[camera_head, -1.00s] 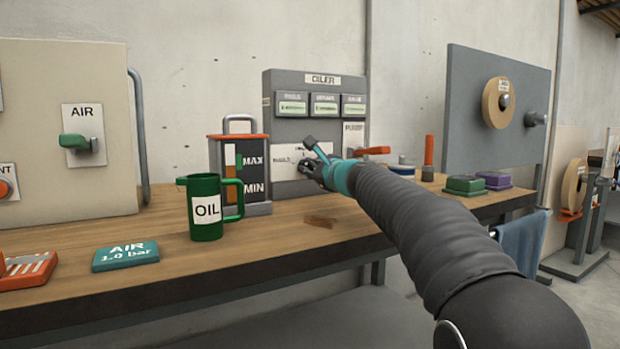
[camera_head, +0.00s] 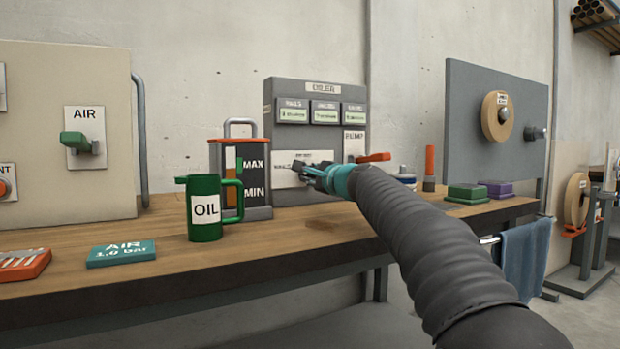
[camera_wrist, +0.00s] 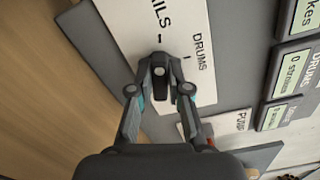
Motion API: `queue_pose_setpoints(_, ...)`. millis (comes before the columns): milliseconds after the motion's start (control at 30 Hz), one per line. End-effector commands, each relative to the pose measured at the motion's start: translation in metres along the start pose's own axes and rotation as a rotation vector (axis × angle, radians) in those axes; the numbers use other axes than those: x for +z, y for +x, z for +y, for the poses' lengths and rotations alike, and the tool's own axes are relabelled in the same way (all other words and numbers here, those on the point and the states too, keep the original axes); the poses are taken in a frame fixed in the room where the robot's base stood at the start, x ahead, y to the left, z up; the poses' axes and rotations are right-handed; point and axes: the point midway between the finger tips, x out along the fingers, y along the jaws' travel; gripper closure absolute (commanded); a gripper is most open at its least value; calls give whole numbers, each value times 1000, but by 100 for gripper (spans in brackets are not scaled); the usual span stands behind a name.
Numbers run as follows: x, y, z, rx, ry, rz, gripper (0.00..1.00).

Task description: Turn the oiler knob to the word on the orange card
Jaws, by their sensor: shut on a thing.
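The oiler (camera_head: 281,103) is a grey upright panel on the bench, with a white dial plate (camera_head: 283,180) low on its front. In the wrist view the dial plate (camera_wrist: 202,85) reads DRUMS and a partly cut-off word ending in AILS, each with a tick mark. My gripper (camera_head: 309,168) is at the plate, and in the wrist view its fingers (camera_wrist: 160,85) are shut on the dark oiler knob (camera_wrist: 160,71). The fingers hide most of the knob, so I cannot tell which word it points at. I cannot identify the orange card's word; an orange card-like piece (camera_head: 22,265) at left shows only pale stripes.
A green OIL jug (camera_head: 206,222) and an oil-level box (camera_head: 255,185) stand left of the oiler. A teal AIR card (camera_head: 121,254) lies in front. A red pump lever (camera_head: 375,157) sticks out right of the dial, close to my arm.

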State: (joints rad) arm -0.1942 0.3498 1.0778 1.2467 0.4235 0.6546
Motion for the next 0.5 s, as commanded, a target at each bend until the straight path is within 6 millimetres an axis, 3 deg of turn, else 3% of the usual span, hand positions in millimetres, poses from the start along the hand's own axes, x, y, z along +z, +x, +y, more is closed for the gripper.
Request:
queue_pose_setpoints(333,0,0,1,2,-4,-1,100)
queue_pose_setpoints(367,0,0,1,2,-4,-1,76)
queue_pose_setpoints(400,0,0,1,2,-4,-1,66)
queue_pose_setpoints(433,0,0,1,2,-4,-1,58)
queue_pose_setpoints(500,0,0,1,1,-4,0,58)
